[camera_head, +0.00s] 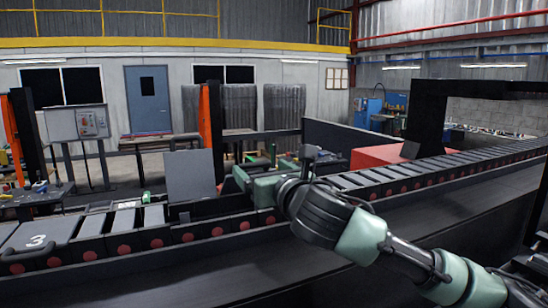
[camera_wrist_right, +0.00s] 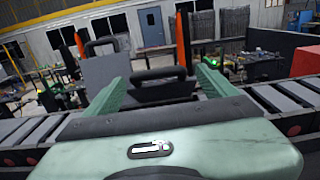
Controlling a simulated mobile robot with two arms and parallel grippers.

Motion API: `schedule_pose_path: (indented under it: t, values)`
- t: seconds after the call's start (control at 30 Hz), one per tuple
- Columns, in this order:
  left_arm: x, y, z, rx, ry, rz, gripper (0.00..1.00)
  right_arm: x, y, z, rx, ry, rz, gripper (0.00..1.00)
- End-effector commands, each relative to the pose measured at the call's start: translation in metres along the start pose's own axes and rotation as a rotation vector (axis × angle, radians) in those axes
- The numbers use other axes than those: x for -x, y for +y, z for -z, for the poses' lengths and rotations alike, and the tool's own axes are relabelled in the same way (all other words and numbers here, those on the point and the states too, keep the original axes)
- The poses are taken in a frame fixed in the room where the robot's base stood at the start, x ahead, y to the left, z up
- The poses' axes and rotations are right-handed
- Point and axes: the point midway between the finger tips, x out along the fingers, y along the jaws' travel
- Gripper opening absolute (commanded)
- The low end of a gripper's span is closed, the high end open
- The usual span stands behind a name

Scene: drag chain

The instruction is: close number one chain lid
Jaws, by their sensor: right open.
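The drag chain (camera_head: 150,240) crosses the head view as a row of links with grey lids and red round marks. One grey lid (camera_head: 190,175) stands upright, raised open above the chain left of my right gripper. It also shows in the right wrist view (camera_wrist_right: 97,72), behind the left finger, with a black handle at its top. My right gripper (camera_head: 257,180) is over the chain. In the right wrist view its green fingers (camera_wrist_right: 160,77) are apart, with a black handle bar visible between them; I cannot tell how near it is. No number one shows. My left gripper is out of view.
A larger lid marked 3 (camera_head: 38,241) lies closed at the far left. Orange posts (camera_head: 211,125) and a control panel (camera_head: 85,123) stand beyond the chain.

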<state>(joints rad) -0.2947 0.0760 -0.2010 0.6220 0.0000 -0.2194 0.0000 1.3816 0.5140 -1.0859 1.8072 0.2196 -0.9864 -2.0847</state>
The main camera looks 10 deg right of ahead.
Motion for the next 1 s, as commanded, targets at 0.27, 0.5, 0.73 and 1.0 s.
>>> schedule_pose_path:
  t: [0.27,0.5,0.73,1.0]
  values:
    - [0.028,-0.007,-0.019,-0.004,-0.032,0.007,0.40,-0.046,0.000,-0.003,-0.007,0.005,0.000,0.87]
    - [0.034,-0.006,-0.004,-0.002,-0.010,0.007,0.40,-0.067,0.000,0.000,-0.009,0.005,-0.001,0.87]
    - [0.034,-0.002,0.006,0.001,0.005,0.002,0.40,-0.069,0.000,0.001,-0.008,0.003,-0.001,0.87]
    - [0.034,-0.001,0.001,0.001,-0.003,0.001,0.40,-0.068,0.000,0.001,-0.008,0.002,-0.002,0.28]
